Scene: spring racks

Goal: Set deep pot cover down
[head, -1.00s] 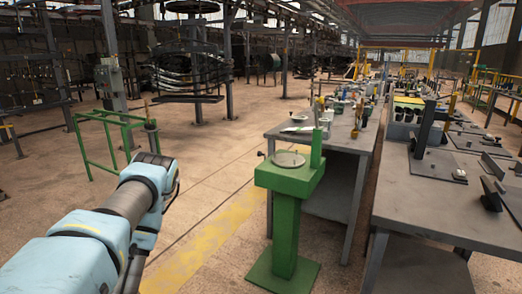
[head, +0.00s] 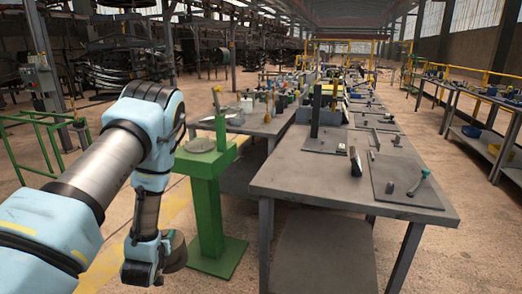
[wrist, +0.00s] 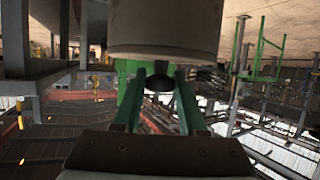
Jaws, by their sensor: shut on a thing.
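The deep pot cover (wrist: 165,30) is a pale beige-grey round body with a dark knob, filling the top middle of the wrist view. My gripper (wrist: 159,78) has its two green fingers shut on that knob. In the head view the cover (head: 175,252) shows as a small brownish-grey drum beside the hanging end of my arm, at lower left. It is held in the air, left of the green pedestal and apart from it.
A green pedestal stand (head: 208,160) with a round grey plate on top stands close right of my arm. A large grey table (head: 300,185) with fixtures and small tools lies to its right. Another cluttered table (head: 258,125) is behind. Floor is open at left.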

